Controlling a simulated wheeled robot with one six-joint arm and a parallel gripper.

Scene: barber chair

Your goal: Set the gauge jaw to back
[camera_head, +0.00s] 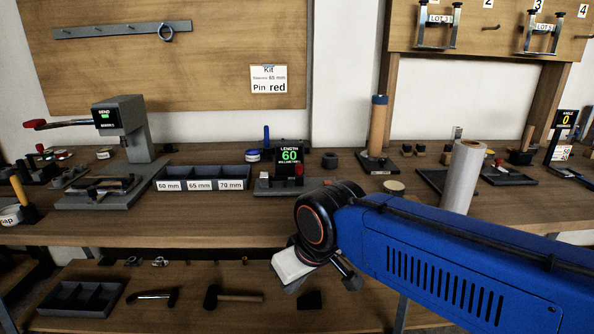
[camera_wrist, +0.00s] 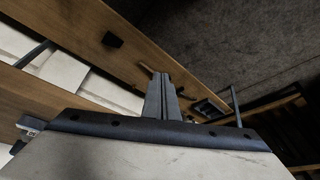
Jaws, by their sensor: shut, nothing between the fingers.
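The length gauge (camera_head: 289,155) stands on the bench in the middle of the head view. Its black display reads 60 millimeters in green. A red knob (camera_head: 299,170) shows at its right, on a grey base (camera_head: 272,186); which part is the jaw, and its exact setting, I cannot tell. My blue arm reaches in from the right, and its wrist is in front of and below the gauge, apart from it. My gripper (camera_wrist: 161,80) shows in the wrist view with its fingers together and nothing between them. The gauge is not recognisable in the wrist view.
A three-part bin (camera_head: 203,178) labelled 60, 65 and 70 mm is left of the gauge. A lever press (camera_head: 125,130) stands farther left. A dark puck (camera_head: 330,160) and a wooden post (camera_head: 378,128) are to the right. A white roll (camera_head: 464,178) stands behind my arm. A lower shelf holds a hammer (camera_head: 235,296).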

